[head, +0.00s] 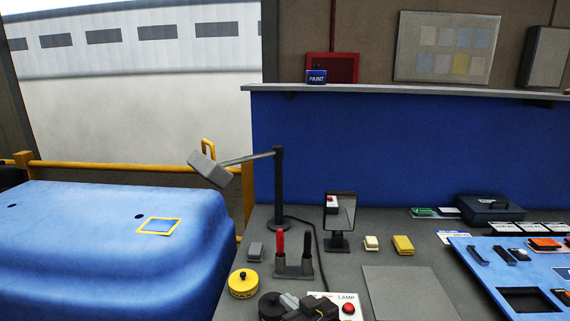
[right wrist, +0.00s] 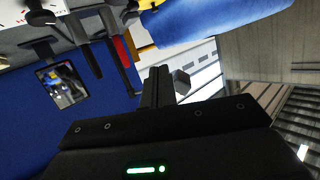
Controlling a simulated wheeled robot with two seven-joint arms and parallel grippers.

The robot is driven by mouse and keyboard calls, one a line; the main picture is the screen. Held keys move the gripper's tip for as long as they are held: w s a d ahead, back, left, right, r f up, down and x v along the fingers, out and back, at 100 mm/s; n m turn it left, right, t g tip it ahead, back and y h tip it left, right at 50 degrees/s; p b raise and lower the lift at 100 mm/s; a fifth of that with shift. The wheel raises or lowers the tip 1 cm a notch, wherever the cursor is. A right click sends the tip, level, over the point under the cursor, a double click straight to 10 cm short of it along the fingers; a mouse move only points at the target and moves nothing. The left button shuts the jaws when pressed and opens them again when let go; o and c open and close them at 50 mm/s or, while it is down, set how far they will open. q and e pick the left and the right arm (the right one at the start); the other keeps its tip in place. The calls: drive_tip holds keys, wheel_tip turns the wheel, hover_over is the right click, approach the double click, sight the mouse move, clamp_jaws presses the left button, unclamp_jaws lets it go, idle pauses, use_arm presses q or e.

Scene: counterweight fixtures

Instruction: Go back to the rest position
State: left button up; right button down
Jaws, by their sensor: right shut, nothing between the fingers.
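My right gripper (head: 292,302) shows at the bottom edge of the head view, over the front of the grey workbench (head: 345,270). It is shut and empty, close to a dark round weight (head: 268,304) and the white lamp panel with a red button (head: 348,308). It partly covers both; I cannot tell whether it touches either. In the right wrist view its closed dark fingers (right wrist: 158,88) point up the picture. My left gripper is in neither view.
A desk lamp (head: 279,190), a stand with red and black handles (head: 293,263), a small mirror (head: 339,215) and a yellow round weight (head: 243,283) stand nearby. A blue tool tray (head: 484,277) lies right. A blue covered body (head: 100,240) is left. The grey plate (head: 405,292) is bare.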

drive_tip(key=s+d+f+m+g+h, duration=0.2)
drive_tip(key=s+d+f+h, duration=0.1)
drive_tip(key=s+d+f, duration=0.45)
drive_tip(key=s+d+f+g+h, duration=0.2)
drive_tip(key=s+d+f, duration=0.25)
drive_tip(key=s, duration=0.25)
drive_tip(key=s+d+f+m+g+h, duration=0.1)
drive_tip(key=s+d+f+g, duration=0.1)
drive_tip(key=s+d+f, duration=0.35)
drive_tip(key=s+d+f+g+h, duration=0.25)
drive_tip(key=s+d, duration=0.35)
drive_tip(key=s, duration=0.3)
drive_tip(key=s+f+g+b, duration=0.1)
drive_tip(key=s+f+g, duration=0.15)
drive_tip(key=f, duration=2.75)
drive_tip(key=s+d+f+b, duration=0.1)
drive_tip(key=s+d+f, duration=0.1)
drive_tip(key=s+f, duration=1.3)
drive_tip(key=shift+s+d, duration=0.4)
drive_tip(key=shift+s, duration=0.25)
